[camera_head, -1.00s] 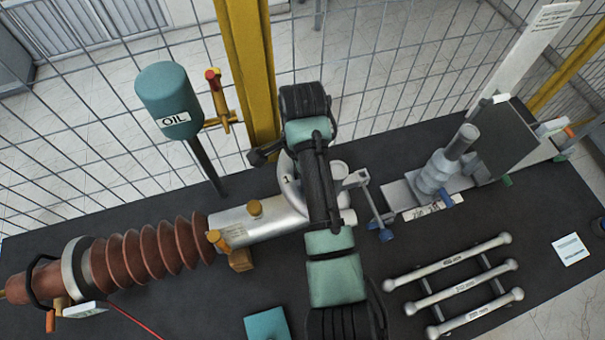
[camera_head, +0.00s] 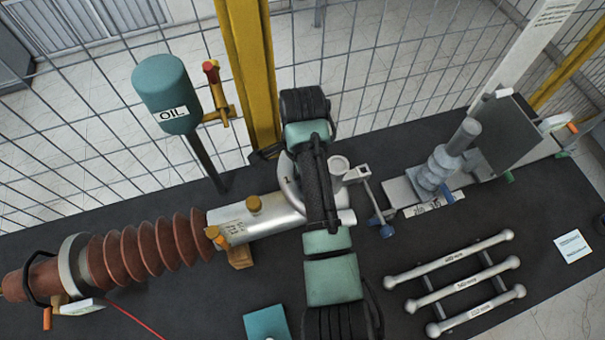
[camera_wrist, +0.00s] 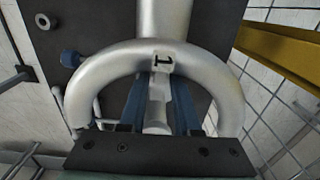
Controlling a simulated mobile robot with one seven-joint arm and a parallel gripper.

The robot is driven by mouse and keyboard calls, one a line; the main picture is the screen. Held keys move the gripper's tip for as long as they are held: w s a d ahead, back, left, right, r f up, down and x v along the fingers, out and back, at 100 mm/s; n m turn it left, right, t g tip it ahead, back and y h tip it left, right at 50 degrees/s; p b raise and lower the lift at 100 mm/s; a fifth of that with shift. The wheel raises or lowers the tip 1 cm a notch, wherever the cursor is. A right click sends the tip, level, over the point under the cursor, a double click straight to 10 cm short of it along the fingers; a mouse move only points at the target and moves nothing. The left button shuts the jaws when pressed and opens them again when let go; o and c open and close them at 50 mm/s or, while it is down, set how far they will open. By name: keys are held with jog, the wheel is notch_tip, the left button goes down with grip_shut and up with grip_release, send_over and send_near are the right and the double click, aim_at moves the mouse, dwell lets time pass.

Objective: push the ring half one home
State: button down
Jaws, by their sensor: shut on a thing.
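Ring half one is a silver curved tube with a "1" label (camera_wrist: 100,75). In the wrist view it arches across the middle, against or very close to the silver cylinder (camera_wrist: 165,18). In the head view, part of the ring half (camera_head: 287,180) shows left of my arm, at the right end of the silver cylinder (camera_head: 270,220). My gripper (camera_wrist: 160,90) has blue fingers on both sides of a pale stub under the label and is shut on the ring half. My arm hides the fingers in the head view. Whether the ring half is fully seated cannot be told.
A red-brown ribbed bushing (camera_head: 150,250) extends left. A teal oil tank (camera_head: 167,95) stands behind on a post. Three labelled rods (camera_head: 455,285) lie at right front. A grey fixture (camera_head: 435,175) stands at right. Mesh fence and a yellow post (camera_head: 250,80) are behind the dark table.

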jog(key=shift+f+b, duration=0.35)
jog(key=shift+f, duration=0.4)
jog(key=c, duration=0.5)
grip_release()
jog(key=shift+c, duration=0.2)
notch_tip(320, 180, up, 9)
jog(key=shift+f+p, duration=0.2)
jog(key=shift+p, duration=0.45)
jog(key=shift+r+p, duration=0.5)
jog(key=shift+r, duration=1.65)
